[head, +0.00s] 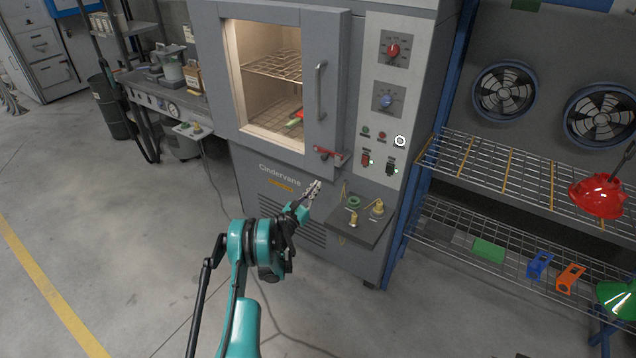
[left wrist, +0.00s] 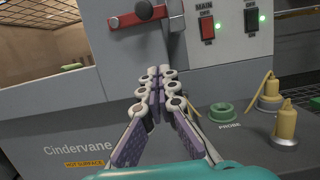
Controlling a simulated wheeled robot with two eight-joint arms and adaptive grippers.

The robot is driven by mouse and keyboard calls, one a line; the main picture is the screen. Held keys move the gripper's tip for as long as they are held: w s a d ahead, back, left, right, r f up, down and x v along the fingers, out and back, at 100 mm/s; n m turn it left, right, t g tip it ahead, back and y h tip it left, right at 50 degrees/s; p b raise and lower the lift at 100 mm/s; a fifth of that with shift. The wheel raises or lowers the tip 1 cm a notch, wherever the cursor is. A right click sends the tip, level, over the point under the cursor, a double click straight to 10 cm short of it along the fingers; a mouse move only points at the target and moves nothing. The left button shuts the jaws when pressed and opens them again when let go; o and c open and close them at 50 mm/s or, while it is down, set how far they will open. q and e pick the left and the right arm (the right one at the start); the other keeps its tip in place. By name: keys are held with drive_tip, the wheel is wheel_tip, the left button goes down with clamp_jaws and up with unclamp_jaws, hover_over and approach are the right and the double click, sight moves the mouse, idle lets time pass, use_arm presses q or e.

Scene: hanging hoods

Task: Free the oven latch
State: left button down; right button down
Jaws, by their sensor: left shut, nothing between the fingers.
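The grey oven (head: 275,170) stands in the centre, its windowed door (head: 328,60) in front of a lit interior. The oven latch (head: 327,153) is a red bar with a dark knob at the door's lower right corner. It also shows at the top of the left wrist view (left wrist: 150,17), lying across a grey bracket. My left gripper (head: 315,186) is in front of the oven, below the latch and apart from it. In the left wrist view its fingertips (left wrist: 160,72) are together with nothing between them. My right gripper is in neither view.
A small shelf (head: 345,223) with a green ring (head: 354,202) and yellow-topped plugs (head: 377,208) juts out right of my left gripper. Switches (head: 366,160) sit beside the latch. A wire rack (head: 500,165) stands right; the floor at left is clear.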

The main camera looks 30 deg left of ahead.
sight(332, 160)
use_arm(q)
drive_tip(key=b+x, duration=0.2)
drive_tip(key=x, duration=0.5)
drive_tip(key=shift+w+d, duration=0.1)
drive_tip(key=shift+w, duration=0.15)
drive_tip(key=r, duration=0.2)
drive_tip(key=r+b, duration=0.1)
drive_tip(key=shift+w+r, duration=0.1)
drive_tip(key=shift+w, duration=0.15)
drive_tip(key=shift+r, duration=0.6)
drive_tip(key=shift+r, duration=0.1)
